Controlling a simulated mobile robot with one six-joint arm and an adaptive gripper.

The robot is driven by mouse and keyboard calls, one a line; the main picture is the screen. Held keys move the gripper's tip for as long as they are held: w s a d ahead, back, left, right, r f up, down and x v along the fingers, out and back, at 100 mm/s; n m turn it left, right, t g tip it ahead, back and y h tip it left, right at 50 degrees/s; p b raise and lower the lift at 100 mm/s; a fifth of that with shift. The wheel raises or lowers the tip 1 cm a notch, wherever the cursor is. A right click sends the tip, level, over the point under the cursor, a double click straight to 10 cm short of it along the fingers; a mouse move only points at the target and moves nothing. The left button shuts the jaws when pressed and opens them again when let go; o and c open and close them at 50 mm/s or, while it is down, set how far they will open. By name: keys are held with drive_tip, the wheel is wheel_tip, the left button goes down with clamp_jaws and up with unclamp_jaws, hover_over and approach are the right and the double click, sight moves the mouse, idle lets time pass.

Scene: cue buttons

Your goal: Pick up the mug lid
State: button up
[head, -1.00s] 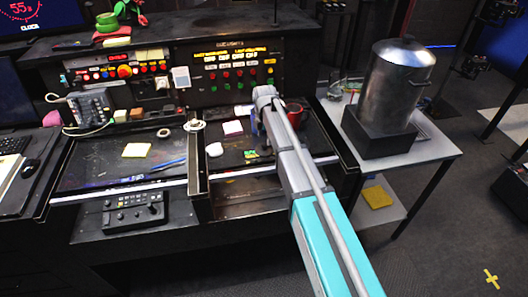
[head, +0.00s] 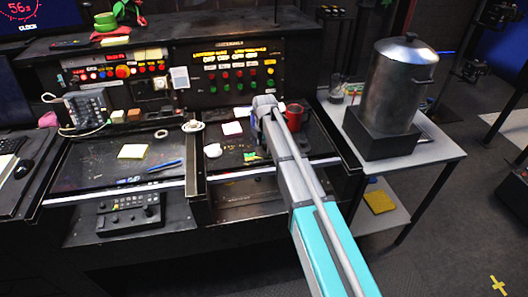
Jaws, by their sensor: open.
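A small white rounded piece (head: 213,150) lies on the dark desk top left of my arm; it may be the mug lid, but it is too small to be sure. A red mug (head: 294,118) stands on the desk just right of my arm's end, partly hidden by the arm. My gripper (head: 255,124) is over the desk between the white piece and the mug, apart from the white piece. It is open; its fingers are mostly hidden behind my wrist, and nothing shows held in it.
The control panel (head: 225,65) rises behind the desk. A white ring-shaped piece (head: 193,126) and a pale note (head: 232,128) lie near the back. A large metal pot (head: 398,85) stands on the side table (head: 436,158) at right.

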drive_tip(key=shift+c, duration=0.2)
clamp_jaws()
drive_tip(key=shift+r, duration=0.15)
idle(0.3)
drive_tip(key=shift+r+p, duration=1)
drive_tip(key=shift+p, duration=0.1)
drive_tip(key=s+d+r+p, duration=0.2)
drive_tip(key=s+r+p, duration=0.8)
drive_tip(key=s, duration=0.3)
drive_tip(key=shift+s+d+r+p, duration=0.35)
drive_tip(key=shift+d+r+p, duration=0.05)
